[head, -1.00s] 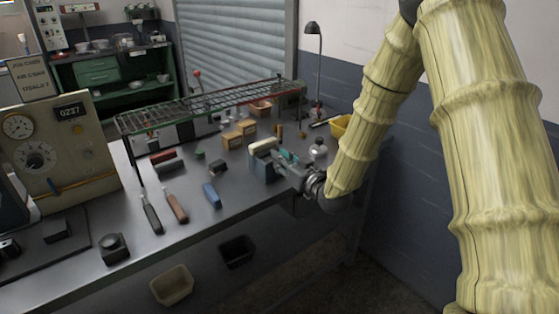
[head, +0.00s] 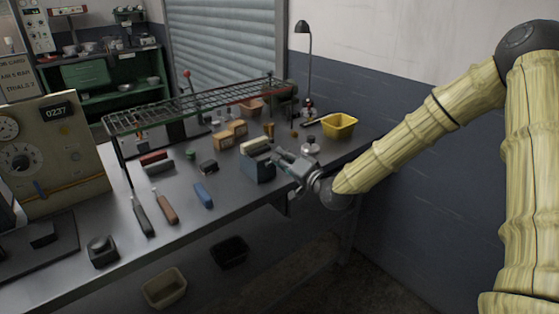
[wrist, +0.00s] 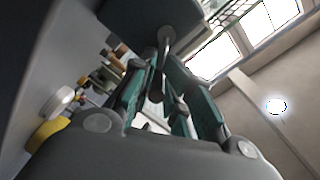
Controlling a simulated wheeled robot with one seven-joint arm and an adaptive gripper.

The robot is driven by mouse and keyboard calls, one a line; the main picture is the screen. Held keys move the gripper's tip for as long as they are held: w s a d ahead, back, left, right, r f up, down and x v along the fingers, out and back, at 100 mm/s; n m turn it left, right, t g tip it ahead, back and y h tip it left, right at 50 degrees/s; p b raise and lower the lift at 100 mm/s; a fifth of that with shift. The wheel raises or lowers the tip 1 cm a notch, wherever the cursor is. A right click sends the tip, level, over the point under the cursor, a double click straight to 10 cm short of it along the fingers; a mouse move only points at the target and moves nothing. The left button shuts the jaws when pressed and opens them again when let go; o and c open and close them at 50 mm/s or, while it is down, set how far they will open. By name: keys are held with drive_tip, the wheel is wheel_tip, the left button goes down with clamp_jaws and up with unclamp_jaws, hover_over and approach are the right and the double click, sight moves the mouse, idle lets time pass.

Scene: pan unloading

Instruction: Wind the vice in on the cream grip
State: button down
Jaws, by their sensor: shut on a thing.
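The vice (head: 258,170) is a blue-grey block at the bench's right front edge. The cream grip (head: 255,146) lies along its top, between its jaws as far as I can tell. My gripper (head: 278,162) is at the vice's right side. In the wrist view, its teal-padded fingers (wrist: 158,82) are closed around the vice's metal handle (wrist: 164,42), which comes out of the dark vice body (wrist: 150,12). The fingers hide part of the handle. Whether the jaws touch the cream grip is too small to tell.
A yellow bin (head: 339,125) and a white-capped round item (head: 310,147) stand behind my gripper. A wire rack (head: 195,104) spans the bench back. A blue grip (head: 203,195) and brown grip (head: 166,208) lie left of the vice. The floor in front is open.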

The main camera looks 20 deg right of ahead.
drive_tip(key=m, duration=0.1)
drive_tip(key=m+b, duration=0.1)
drive_tip(key=d+m+b, duration=0.1)
drive_tip(key=shift+w+f+m, duration=0.25)
drive_tip(key=shift+w+m, duration=0.1)
drive_tip(key=shift+m, duration=0.05)
drive_tip(key=m+b, duration=0.1)
drive_tip(key=f+m+b, duration=0.1)
drive_tip(key=shift+d+m, duration=0.15)
drive_tip(key=shift+m, duration=0.25)
drive_tip(key=f+m+b, duration=0.1)
drive_tip(key=m+b, duration=0.2)
drive_tip(key=b, duration=0.1)
drive_tip(key=shift+f, duration=0.2)
drive_tip(key=m+b, duration=0.3)
drive_tip(key=shift+f, duration=0.35)
